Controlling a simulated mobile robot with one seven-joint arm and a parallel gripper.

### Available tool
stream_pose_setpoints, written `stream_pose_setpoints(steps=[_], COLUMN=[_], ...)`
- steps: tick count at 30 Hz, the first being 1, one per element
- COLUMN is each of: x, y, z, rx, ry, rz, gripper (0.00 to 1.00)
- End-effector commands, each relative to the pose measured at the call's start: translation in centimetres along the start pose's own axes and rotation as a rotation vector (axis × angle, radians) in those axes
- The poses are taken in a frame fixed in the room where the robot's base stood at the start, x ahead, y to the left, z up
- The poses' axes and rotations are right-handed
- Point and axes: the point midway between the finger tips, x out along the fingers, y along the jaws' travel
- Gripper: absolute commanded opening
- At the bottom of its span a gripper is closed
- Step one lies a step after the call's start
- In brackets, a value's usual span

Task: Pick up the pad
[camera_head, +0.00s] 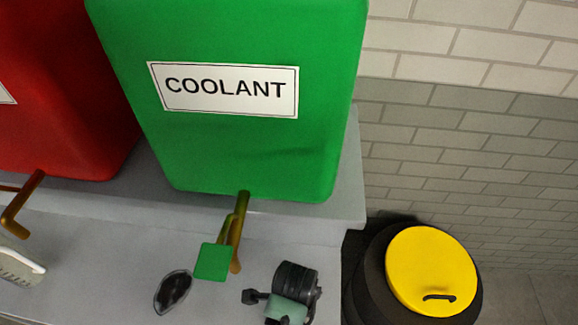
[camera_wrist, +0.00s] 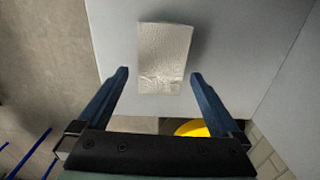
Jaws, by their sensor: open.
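The pad (camera_wrist: 164,52) is a pale, off-white rectangle with a wrinkled surface, lying against a flat grey surface in the wrist view. My gripper (camera_wrist: 159,76) is open, with one dark blue finger on each side below the pad. The near end of the pad lies between the fingertips in the picture, with a gap to each finger. I cannot tell how far the fingertips are from the pad in depth. I cannot make out the pad in the head view.
A green COOLANT tank (camera_head: 240,140) and a red tank (camera_head: 65,90) stand on a grey ledge (camera_head: 345,195). Below are a green square piece (camera_head: 212,262), a dark scoop-shaped item (camera_head: 173,291) and a black ribbed object (camera_head: 296,283). A yellow-lidded barrel (camera_head: 430,270) stands right.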

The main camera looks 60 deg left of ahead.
Motion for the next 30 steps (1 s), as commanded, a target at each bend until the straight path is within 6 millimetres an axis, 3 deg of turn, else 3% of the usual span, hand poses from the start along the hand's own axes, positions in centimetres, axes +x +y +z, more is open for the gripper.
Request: stream_pose_setpoints(steps=[6, 14, 26, 30], x=[2.5, 2.7, 2.7, 2.7], y=[0.0, 0.0, 0.0, 0.0], z=[-0.1, -0.1, -0.1, -0.1], rx=[-0.001, -0.001, -0.001, -0.001], ry=[0.000, 0.000, 0.000, 0.000], rz=[0.000, -0.003, -0.003, -0.003], gripper=[1.00, 1.00, 0.28, 0.26])
